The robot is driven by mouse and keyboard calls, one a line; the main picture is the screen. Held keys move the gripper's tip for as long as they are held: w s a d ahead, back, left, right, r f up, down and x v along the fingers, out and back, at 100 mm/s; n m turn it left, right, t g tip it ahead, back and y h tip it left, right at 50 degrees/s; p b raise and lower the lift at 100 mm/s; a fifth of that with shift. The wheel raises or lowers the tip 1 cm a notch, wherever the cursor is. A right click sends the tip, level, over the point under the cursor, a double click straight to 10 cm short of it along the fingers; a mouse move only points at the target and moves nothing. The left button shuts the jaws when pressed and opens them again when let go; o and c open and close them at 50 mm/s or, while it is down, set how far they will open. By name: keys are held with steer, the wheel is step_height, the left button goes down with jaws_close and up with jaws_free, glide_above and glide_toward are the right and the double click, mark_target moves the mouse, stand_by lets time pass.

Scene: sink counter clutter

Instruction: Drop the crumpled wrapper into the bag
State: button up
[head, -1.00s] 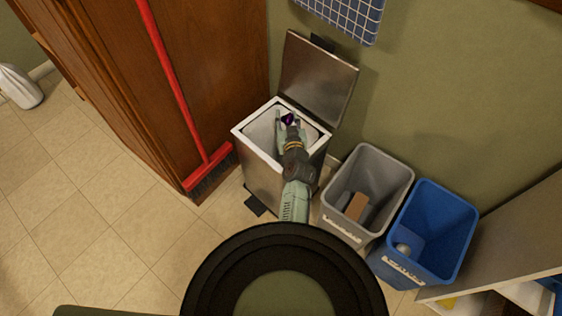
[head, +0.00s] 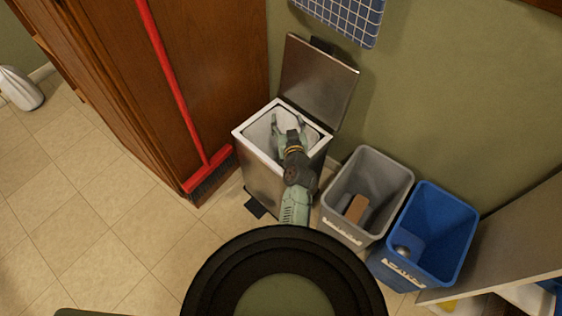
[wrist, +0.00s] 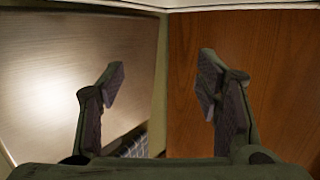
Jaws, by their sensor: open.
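The bag is the pale liner (head: 259,132) inside the open steel pedal bin (head: 262,172) in the head view. My gripper (head: 286,122) is over the bin's mouth, its fingers spread and empty. In the wrist view my gripper (wrist: 160,72) also shows two fingers wide apart with nothing between them. The crumpled wrapper is not visible in either current view; the inside of the bag is partly hidden by my gripper and arm.
The bin's raised lid (head: 318,82) stands behind the opening. A grey bin (head: 375,174) and a blue bin (head: 446,222) stand to the right. A red broom (head: 179,92) leans on the wooden cabinet (head: 222,60) at left. The tiled floor at left is mostly clear.

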steer(key=v, duration=0.6)
steer(key=shift+s, duration=0.4)
